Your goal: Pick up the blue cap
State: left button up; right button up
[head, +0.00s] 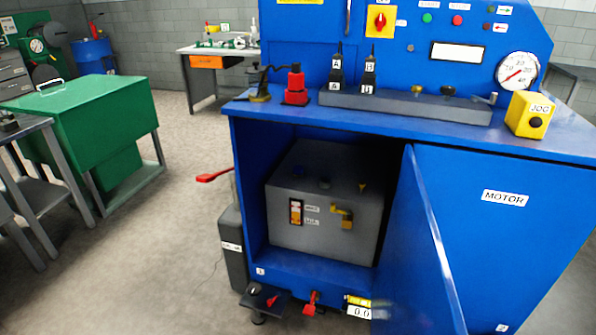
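A small dark blue round cap (324,183) appears to sit on top of the grey tank (295,225) inside the open blue cabinet, under its worktop. It is small and dim in the shade, so I cannot tell its exact shape. The tank's front carries a yellow-framed gauge (296,212) and a brass tap (345,218). Neither of my grippers is in the head view.
The cabinet door (433,240) stands open to the right of the tank. The blue worktop (420,132) overhangs it. Red handles (312,300) and a pedal (262,297) stick out at the base.

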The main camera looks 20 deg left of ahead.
aim_at(298, 169)
jog(key=z, duration=0.55)
jog(key=j+z, duration=0.3)
jog(key=z, duration=0.15)
jog(key=j+z, duration=0.4)
jog(key=k+j+z, duration=0.1)
jog(key=j+z, duration=0.35)
jog(key=j, duration=0.25)
jog(key=k+j+z, duration=0.1)
jog(key=j, duration=0.3)
jog(key=k+j+z, duration=0.1)
jog(key=j, duration=0.25)
jog(key=k+j, duration=0.1)
jog(key=j, duration=0.3)
jog(key=k+j, duration=0.15)
jog(key=j, duration=0.25)
jog(key=k+j, duration=0.1)
jog(key=j, duration=0.3)
jog(key=k+j, duration=0.1)
jog(key=j, duration=0.35)
